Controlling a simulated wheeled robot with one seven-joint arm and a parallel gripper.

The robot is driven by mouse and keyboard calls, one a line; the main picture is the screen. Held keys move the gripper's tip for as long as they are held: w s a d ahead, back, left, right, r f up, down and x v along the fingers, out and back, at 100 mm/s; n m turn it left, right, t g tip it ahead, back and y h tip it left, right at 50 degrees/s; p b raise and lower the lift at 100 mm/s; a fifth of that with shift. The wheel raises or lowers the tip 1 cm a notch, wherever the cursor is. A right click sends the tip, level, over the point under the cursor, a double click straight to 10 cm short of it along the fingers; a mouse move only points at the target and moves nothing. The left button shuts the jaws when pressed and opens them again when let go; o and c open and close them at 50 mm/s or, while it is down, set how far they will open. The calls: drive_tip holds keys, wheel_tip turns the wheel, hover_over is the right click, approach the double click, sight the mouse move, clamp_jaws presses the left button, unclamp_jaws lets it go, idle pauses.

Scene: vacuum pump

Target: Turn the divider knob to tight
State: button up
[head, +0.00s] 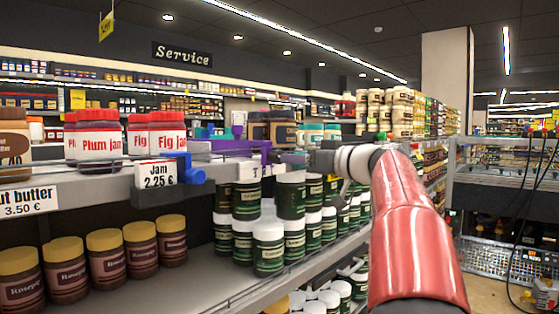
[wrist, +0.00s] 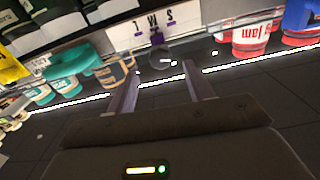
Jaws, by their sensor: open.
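A purple divider (head: 240,146) stands on the upper shelf, with a white plate (head: 248,173) at its front. In the wrist view the white plate (wrist: 128,38) bears a few dark letters, not clearly readable, with a small purple pointer (wrist: 157,38) by the middle one. A dim rounded shape (wrist: 161,55), possibly the knob, lies just below it, close to my fingertips. My gripper (wrist: 160,68) is open, with one finger on each side of that shape; contact cannot be told. In the head view my gripper (head: 320,161) is right of the divider, partly hidden by my wrist.
A blue divider (head: 188,172) stands left, by the jam label (head: 160,175) and red-lidded jam jars (head: 98,138). Dark jars (head: 272,128) stand behind the purple divider. Green-labelled jars (head: 268,248) fill the shelf below. The aisle at right has a metal rack (head: 505,180).

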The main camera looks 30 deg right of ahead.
sight(276, 157)
drive_tip(key=p+x, duration=0.1)
drive_tip(key=x, duration=0.5)
drive_tip(key=shift+s, duration=0.1)
drive_tip(key=c, duration=1)
